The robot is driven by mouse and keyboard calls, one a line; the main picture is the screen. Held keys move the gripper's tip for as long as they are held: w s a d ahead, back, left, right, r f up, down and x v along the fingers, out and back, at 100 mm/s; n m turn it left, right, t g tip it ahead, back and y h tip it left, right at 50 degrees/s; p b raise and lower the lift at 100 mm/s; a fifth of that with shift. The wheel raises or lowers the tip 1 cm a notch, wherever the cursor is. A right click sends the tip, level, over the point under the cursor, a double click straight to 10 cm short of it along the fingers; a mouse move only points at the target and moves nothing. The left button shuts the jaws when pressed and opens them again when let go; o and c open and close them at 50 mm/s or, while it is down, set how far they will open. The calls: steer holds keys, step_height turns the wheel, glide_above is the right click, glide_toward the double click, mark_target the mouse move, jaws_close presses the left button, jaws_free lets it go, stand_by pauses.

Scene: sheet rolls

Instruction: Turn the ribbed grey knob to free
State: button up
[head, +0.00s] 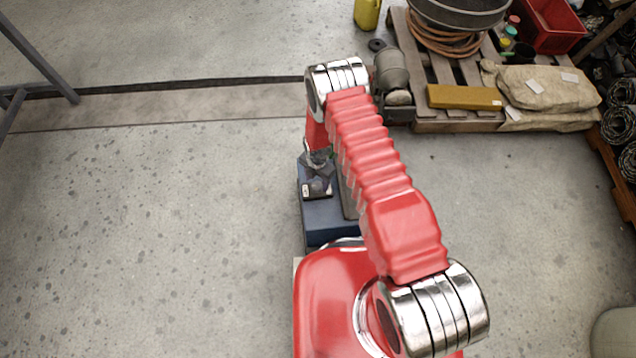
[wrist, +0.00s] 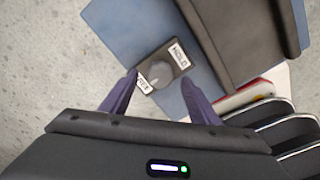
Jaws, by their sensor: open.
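The grey knob (wrist: 158,74) sits on a dark plate (wrist: 152,58) on a blue surface in the wrist view. A white label reading HOLD (wrist: 178,51) is at its upper right, and a second label, apparently FREE (wrist: 144,84), is at its lower left. I cannot tell which label the knob points to, and its ribs are too small to make out. My gripper (wrist: 159,78) is open, with one purple finger on each side of the knob; contact is not clear. In the head view the knob (head: 318,186) shows just below my gripper (head: 316,165).
The blue machine body (head: 328,222) stands beside my red base, with a dark roller (wrist: 235,40) along it. A pallet (head: 455,127) with sacks, a hose and a red crate (head: 550,25) is at the back right.

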step_height(320, 180, up, 11)
stand_by(0.6)
steer(key=shift+f, duration=0.1)
stand_by(0.5)
steer(key=s+d+m+g, duration=0.2)
steer(key=s+m, duration=0.4)
steer(key=m, duration=0.1)
step_height(320, 180, up, 30)
steer(key=m, duration=1.5)
glide_above(318, 187)
steer(key=s+d, duration=0.6)
steer(key=s, duration=0.4)
steer(key=s+d+r+m+t, duration=0.2)
steer(key=s+r, duration=0.2)
steer(key=r, duration=0.5)
steer(key=s+d+r+m+t, duration=0.2)
steer(key=s+d+r+t, duration=0.1)
steer(key=r, duration=0.6)
steer(key=s+d+r+m+t, duration=0.2)
steer(key=s+r, duration=0.3)
steer(key=r, duration=0.4)
steer(key=shift+s+d+t, duration=0.2)
steer(key=shift+d+t, duration=0.1)
